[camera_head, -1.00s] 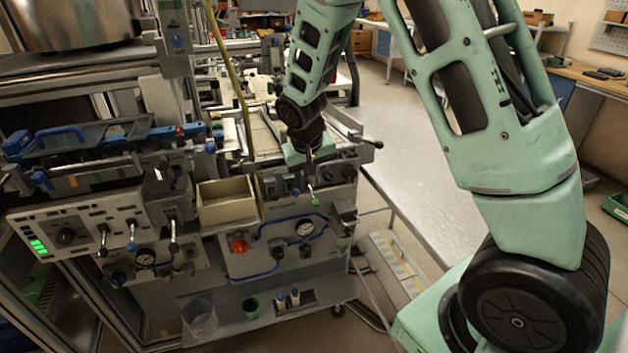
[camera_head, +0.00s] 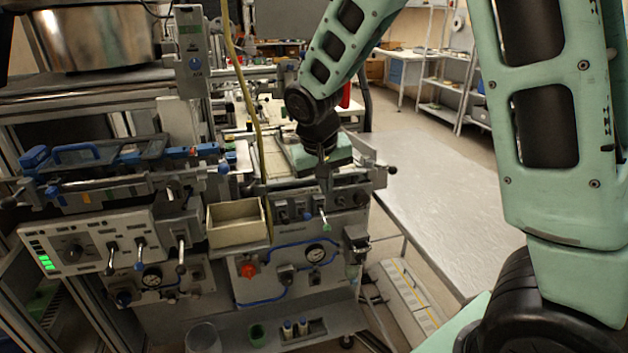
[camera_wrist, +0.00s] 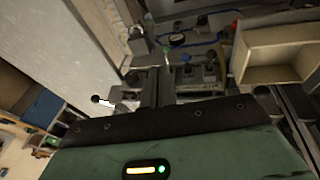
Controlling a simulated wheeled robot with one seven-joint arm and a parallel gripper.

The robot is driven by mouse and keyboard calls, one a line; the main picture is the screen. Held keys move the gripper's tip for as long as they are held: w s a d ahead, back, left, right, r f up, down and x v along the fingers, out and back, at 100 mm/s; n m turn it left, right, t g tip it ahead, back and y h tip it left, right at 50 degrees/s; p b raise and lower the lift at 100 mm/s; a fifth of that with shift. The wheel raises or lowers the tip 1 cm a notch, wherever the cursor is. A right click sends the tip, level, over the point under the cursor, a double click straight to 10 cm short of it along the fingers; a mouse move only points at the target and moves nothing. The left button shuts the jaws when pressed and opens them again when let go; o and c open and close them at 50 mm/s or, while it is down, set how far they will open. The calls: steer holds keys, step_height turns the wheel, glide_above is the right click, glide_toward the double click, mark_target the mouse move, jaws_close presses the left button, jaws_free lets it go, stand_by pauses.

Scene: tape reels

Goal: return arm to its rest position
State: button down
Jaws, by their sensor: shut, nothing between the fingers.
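My arm (camera_head: 345,45) is teal and black and reaches forward over the machine's right part in the head view. My gripper (camera_head: 325,180) points down in front of the machine's control panel. It is shut and empty. In the wrist view the gripper's fingers (camera_wrist: 158,88) stand together beyond the teal hand. Whether they touch the machine is hard to tell. My upper arm links fill the right side of the head view.
An open beige box (camera_head: 237,222) sits on the machine's front, left of my gripper; it shows in the wrist view too (camera_wrist: 285,48). Levers, knobs and a gauge (camera_head: 316,254) are close by. A long, bare metal table (camera_head: 430,190) extends to the right. A metal drum (camera_head: 95,38) stands upper left.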

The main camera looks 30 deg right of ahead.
steer(key=s+a+n+y, duration=0.2)
steer(key=s+a+n, duration=0.3)
steer(key=s+a, duration=0.7)
steer(key=s+a+n+g+y, duration=0.1)
steer(key=s+a+n, duration=0.5)
steer(key=s, duration=0.7)
steer(key=shift+s+a+r+g, duration=0.25)
steer(key=shift+a+r+g, duration=0.15)
steer(key=shift+a, duration=0.8)
steer(key=shift+d, duration=0.1)
